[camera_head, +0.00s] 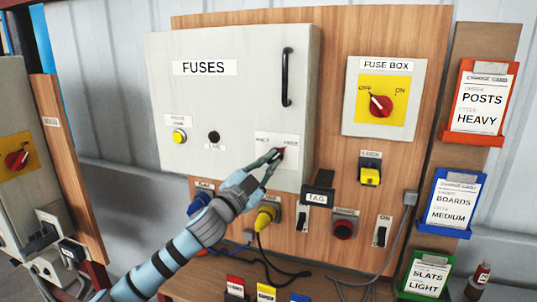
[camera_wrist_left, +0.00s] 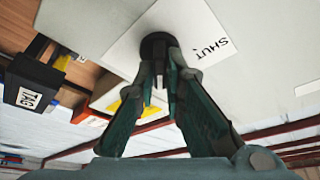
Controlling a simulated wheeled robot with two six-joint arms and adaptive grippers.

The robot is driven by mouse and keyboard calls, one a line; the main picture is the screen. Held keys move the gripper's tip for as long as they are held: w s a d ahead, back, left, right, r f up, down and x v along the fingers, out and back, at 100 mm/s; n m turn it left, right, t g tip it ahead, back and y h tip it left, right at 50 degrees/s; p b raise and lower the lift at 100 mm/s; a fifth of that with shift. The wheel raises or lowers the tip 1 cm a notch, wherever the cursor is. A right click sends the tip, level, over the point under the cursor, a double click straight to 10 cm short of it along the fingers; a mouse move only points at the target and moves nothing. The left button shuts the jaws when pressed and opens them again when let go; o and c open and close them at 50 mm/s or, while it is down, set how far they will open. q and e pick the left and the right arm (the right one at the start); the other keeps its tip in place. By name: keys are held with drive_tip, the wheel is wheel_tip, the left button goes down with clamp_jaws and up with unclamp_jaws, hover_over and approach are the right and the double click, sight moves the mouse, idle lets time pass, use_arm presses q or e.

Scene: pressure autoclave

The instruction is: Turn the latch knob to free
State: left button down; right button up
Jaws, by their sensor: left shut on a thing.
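The grey FUSES cabinet (camera_head: 230,100) hangs on a wooden board, its door closed. The latch knob sits on a white plate (camera_head: 265,138) low on the right of the door, with small words at both sides. In the wrist view the dark round knob base (camera_wrist_left: 157,42) shows beside the word SHUT. My left gripper (camera_head: 277,155) is shut on the knob, and its fingers (camera_wrist_left: 161,75) hide most of it. A small red part of the knob shows by the fingertips in the head view; its exact pointing is hard to tell. My right gripper is out of view.
A black handle (camera_head: 287,77) stands out from the door above the plate. The FUSE BOX (camera_head: 372,100) with a red knob is to the right. A yellow LOCK part (camera_head: 370,176), a black TAG holder (camera_head: 319,188) and several switches are close by. Cables hang below.

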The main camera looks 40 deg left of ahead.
use_arm(q)
drive_tip(key=shift+m, duration=0.4)
drive_tip(key=c, duration=1.7)
unclamp_jaws()
wheel_tip(320, 180, up, 10)
